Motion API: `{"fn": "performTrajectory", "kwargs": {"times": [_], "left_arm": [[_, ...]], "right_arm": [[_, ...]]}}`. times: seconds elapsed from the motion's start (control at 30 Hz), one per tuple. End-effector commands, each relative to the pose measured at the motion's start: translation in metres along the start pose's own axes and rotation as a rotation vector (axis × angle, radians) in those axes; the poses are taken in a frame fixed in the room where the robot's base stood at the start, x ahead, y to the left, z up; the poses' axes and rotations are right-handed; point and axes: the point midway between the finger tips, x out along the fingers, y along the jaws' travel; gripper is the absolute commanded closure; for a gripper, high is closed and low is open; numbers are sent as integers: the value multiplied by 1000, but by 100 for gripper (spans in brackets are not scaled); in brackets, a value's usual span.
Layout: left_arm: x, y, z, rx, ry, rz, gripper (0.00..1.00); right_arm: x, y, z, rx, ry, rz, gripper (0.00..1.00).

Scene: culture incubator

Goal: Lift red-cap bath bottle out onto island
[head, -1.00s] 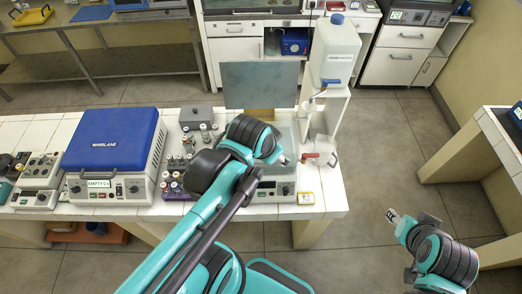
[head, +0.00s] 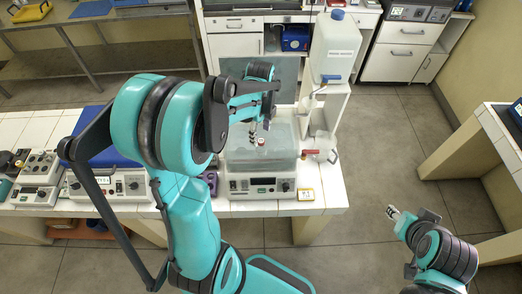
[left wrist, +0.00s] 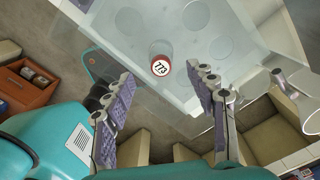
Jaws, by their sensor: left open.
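The red-cap bottle (head: 262,142) stands in the water bath (head: 245,166) on the island (head: 325,200). In the left wrist view its cap (left wrist: 161,66) shows from above, a red ring around a white disc marked 773, beside empty round holes in the pale bath rack (left wrist: 205,45). My left gripper (head: 260,128) is at the bath, close to the cap. In the left wrist view its two fingers (left wrist: 163,105) are wide apart with nothing between them, and the cap lies beyond their tips. My right gripper (head: 393,212) hangs off the island's right side; its jaws are too small to read.
The bath's raised grey lid (head: 285,78) stands behind it. A white carboy (head: 336,48) on a stand and a clear jug (head: 324,146) are at the right. Bare tiles lie along the island's front right edge.

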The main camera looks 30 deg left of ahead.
Motion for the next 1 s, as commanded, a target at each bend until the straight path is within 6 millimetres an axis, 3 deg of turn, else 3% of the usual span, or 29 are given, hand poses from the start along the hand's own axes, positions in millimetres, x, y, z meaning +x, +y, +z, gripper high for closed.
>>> {"fn": "performTrajectory", "kwargs": {"times": [0.33,0.63,0.67,0.87,1.0], "left_arm": [[49,-1,-2,-2,0,-1,43],[56,0,-2,-3,0,-2,43],[56,0,-2,-3,0,-2,46],[55,0,-2,-3,-1,-2,99],[55,0,-2,-3,0,-2,100]], "right_arm": [[1,0,0,0,0,0,60],[1,0,0,0,0,0,60],[1,0,0,0,0,0,60],[1,0,0,0,0,0,60],[1,0,0,0,0,0,60]]}}
